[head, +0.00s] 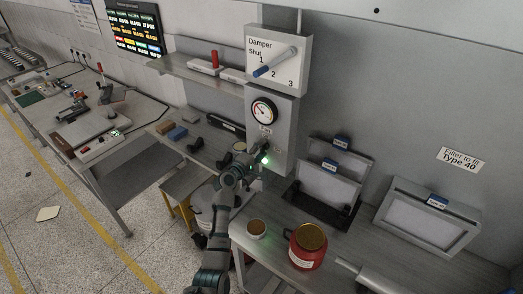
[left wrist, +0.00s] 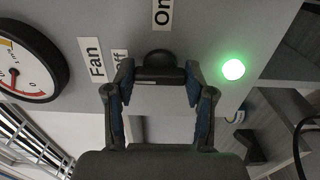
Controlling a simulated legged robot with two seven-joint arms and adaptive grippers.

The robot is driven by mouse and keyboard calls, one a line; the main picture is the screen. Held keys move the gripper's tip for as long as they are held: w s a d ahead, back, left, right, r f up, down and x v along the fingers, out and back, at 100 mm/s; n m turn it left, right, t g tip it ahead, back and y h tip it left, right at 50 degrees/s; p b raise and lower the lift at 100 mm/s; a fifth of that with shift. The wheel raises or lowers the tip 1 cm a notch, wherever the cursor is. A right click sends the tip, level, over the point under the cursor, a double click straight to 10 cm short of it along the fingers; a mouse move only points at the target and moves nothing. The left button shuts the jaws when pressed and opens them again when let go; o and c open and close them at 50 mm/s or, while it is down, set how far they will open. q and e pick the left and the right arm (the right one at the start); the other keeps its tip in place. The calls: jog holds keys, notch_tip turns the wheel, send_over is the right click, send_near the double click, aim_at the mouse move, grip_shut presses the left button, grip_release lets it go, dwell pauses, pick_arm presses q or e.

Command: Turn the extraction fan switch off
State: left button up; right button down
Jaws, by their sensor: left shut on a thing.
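The fan switch is a dark knob (left wrist: 160,68) on the grey control box (head: 280,105), below the round gauge (head: 263,111). In the left wrist view the "Fan" (left wrist: 97,60), "Off" and "On" (left wrist: 162,12) labels stand around it. A green lamp (left wrist: 233,69) beside it is lit. My left gripper (left wrist: 158,85) is shut on the knob, a finger on each side. In the head view the left gripper (head: 260,154) is at the lower part of the box and hides the knob. My right gripper is not in view.
A damper panel (head: 279,60) with a blue-handled lever is above the box. Filter frames (head: 330,185) stand to the right on the bench. A shelf (head: 190,69) is at left.

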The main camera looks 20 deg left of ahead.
pick_arm(q)
jog(key=shift+f, duration=0.15)
jog(key=o, duration=1.2)
jog(key=shift+c, duration=0.2)
jog(key=shift+w+a, duration=0.1)
jog(key=shift+a, duration=0.05)
jog(key=v, duration=1.2)
jog(key=shift+f, duration=0.15)
